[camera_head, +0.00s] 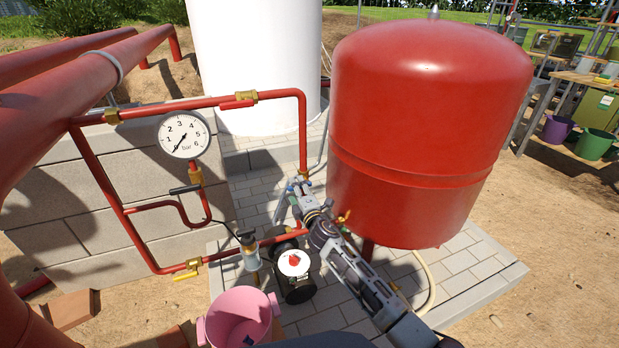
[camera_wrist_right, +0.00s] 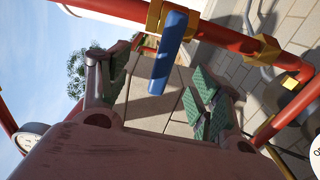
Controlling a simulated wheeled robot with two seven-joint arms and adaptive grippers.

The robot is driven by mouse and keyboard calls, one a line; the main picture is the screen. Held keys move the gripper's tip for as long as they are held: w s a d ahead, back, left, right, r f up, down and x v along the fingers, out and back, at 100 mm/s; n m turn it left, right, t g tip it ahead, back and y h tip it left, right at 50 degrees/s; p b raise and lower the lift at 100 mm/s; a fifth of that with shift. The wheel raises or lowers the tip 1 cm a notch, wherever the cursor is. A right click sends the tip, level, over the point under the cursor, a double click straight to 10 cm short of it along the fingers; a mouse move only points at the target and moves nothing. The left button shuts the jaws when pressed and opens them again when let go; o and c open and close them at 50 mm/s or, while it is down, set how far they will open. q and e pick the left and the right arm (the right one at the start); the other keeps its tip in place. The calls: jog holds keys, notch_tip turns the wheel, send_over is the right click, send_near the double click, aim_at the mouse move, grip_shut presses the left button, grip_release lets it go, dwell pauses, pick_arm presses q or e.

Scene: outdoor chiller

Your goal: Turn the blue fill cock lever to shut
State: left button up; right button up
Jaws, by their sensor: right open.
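The blue fill cock lever (camera_wrist_right: 167,52) shows in the right wrist view, hanging from a brass valve body (camera_wrist_right: 178,16) on a red pipe. My right gripper (camera_wrist_right: 160,87) is open. Its green-padded fingers stand apart on either side of the lever's free end in the picture; I see no clear contact, and the depth between them is hard to tell. In the head view my right arm reaches in from the lower right, and the right gripper (camera_head: 287,202) is at the vertical red pipe beside the tank. It hides most of the lever there. My left gripper is not in view.
A large red tank (camera_head: 425,120) stands close to the right of my arm. A pressure gauge (camera_head: 184,134) and red pipes are to the left. A pump (camera_head: 296,284) and a pink bucket (camera_head: 240,315) sit below. A block wall (camera_head: 60,215) stands behind the pipes.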

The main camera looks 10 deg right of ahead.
jog(key=s+d+p, duration=0.1)
jog(key=s, duration=0.5)
jog(key=shift+s+d+p, duration=0.15)
jog(key=shift+s+p, duration=0.1)
jog(key=shift+p, duration=0.15)
dwell(0.4)
jog(key=s+d, duration=0.2)
jog(key=s, duration=0.9)
jog(key=shift+s+d, duration=0.15)
jog(key=shift+s, duration=0.2)
dwell(0.3)
dwell(0.4)
